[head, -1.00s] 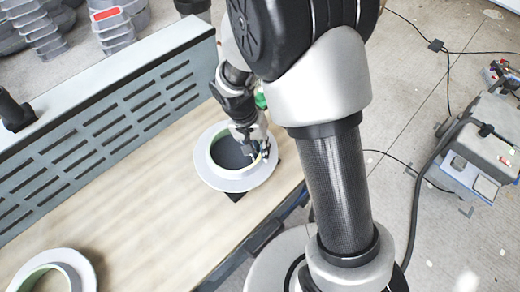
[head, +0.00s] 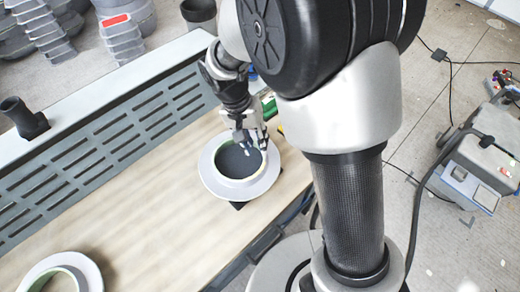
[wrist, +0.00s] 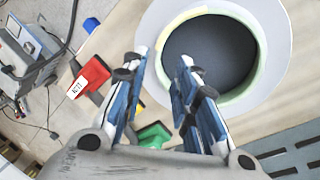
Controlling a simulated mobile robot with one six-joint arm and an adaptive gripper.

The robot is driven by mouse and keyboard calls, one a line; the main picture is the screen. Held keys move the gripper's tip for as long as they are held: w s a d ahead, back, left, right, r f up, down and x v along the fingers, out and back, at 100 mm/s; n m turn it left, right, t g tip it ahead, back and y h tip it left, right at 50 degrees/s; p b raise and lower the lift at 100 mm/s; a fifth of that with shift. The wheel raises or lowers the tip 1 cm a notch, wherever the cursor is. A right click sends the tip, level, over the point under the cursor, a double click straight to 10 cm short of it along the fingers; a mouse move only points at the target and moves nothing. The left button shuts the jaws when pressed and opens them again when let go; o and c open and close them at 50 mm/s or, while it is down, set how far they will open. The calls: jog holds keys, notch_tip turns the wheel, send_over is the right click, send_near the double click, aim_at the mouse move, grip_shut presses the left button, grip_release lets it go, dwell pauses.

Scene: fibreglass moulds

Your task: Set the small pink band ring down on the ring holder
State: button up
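A round white flanged piece (head: 239,195) lies on the wooden bench top, with a raised pale band (head: 219,174) around a dark round centre. The white flange (wrist: 277,50) and the band, with a yellow-green edge, also show in the wrist view. I cannot tell whether this band is the small ring; no plainly pink ring shows. My gripper (head: 256,146) is above the far right part of the band. In the wrist view my gripper (wrist: 163,60) has its blue-sided fingers spread with nothing between them. The right finger overlaps the band's edge in the picture; contact cannot be told.
A similar white flanged piece (head: 91,272) lies at the bench's near left. A slotted grey panel (head: 105,135) runs behind the bench. Red (wrist: 92,76) and green (wrist: 152,135) objects lie near the gripper. The bench between the flanged pieces is clear.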

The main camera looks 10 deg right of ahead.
jog(key=s+d+r+t+y, duration=0.1)
jog(key=s+d+r, duration=0.2)
jog(key=r, duration=0.7)
jog(key=s+d+r+n+t, duration=0.2)
jog(key=s+r, duration=0.2)
jog(key=s, duration=0.3)
jog(key=s+d+r+n+t+y, duration=0.1)
jog(key=s+d+r+n+t, duration=0.1)
jog(key=s+r, duration=0.2)
jog(key=s, duration=0.3)
jog(key=shift+s+d+r+t+y, duration=0.15)
jog(key=shift+s+d+t+y, duration=0.15)
jog(key=shift+s+d, duration=0.1)
